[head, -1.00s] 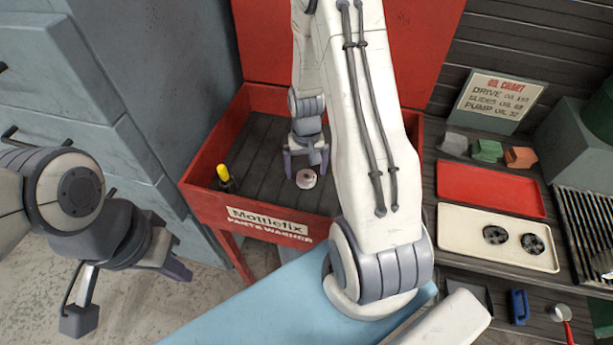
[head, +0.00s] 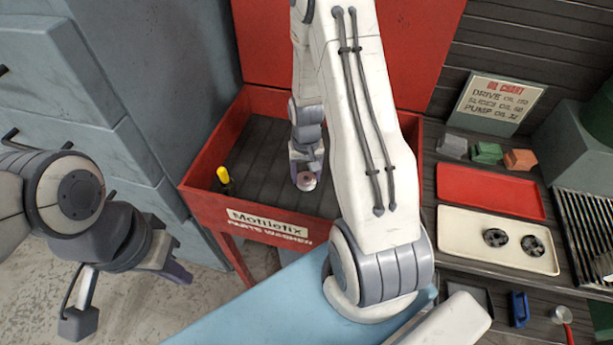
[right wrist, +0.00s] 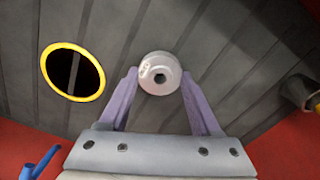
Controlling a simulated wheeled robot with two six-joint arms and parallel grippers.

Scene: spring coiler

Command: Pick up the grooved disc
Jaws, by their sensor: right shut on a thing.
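The grooved disc (head: 307,182) is a small pale round piece with a dark hole in its middle. It is in the red parts washer (head: 205,202), over the dark slatted floor. My right gripper (head: 306,177) is shut on it. In the right wrist view the disc (right wrist: 160,73) sits between the two purple fingertips of the right gripper (right wrist: 160,80); I cannot tell whether it touches the floor. My left gripper (head: 128,298) is open and empty, left of the washer and over the concrete floor.
The right wrist view shows a yellow-rimmed dark opening (right wrist: 102,74) left of the disc. On the right bench are a red tray (head: 490,190) and a cream tray (head: 465,250) with two dark discs.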

